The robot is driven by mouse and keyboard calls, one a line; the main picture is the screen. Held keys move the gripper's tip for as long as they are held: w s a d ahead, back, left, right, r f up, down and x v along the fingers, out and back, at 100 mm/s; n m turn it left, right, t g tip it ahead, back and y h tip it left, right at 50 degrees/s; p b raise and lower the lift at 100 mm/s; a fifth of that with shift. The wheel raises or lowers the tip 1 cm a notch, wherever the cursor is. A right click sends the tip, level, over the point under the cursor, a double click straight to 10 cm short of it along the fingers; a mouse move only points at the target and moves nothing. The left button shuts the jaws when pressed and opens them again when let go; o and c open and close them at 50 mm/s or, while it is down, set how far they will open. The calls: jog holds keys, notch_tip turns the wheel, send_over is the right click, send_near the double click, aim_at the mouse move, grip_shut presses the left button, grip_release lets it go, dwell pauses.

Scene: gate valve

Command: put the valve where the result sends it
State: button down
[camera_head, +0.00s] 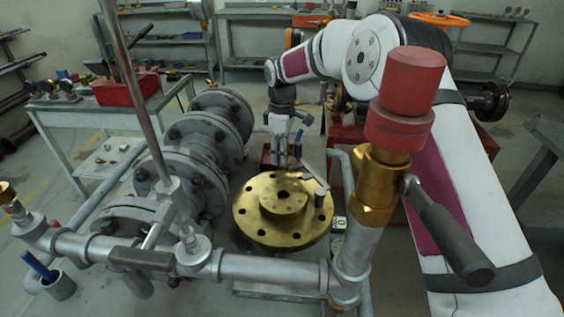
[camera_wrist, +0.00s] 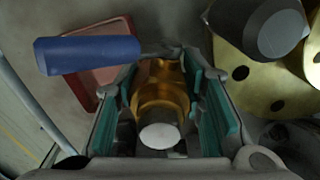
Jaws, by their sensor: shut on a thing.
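My gripper (camera_head: 284,160) hangs just behind the big brass flange (camera_head: 265,228) in the head view. In the wrist view my gripper (camera_wrist: 162,120) has its teal-padded fingers shut around a brass valve body (camera_wrist: 160,92) with a pale round end. A blue lever handle (camera_wrist: 85,54) sticks out to the left beside the fingers and seems to belong to the valve; the joint is partly hidden. In the head view the held valve is too small and covered to make out clearly.
Grey flanged pipework (camera_head: 190,165) stands left of my gripper. A red-capped brass valve (camera_head: 400,110) stands in front.

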jog(key=shift+f, duration=1.8)
jog(key=shift+f, duration=0.2)
jog(key=c, duration=1.3)
grip_release()
jog(key=shift+f, duration=0.1)
notch_tip(320, 180, up, 13)
jog(key=shift+f, duration=0.2)
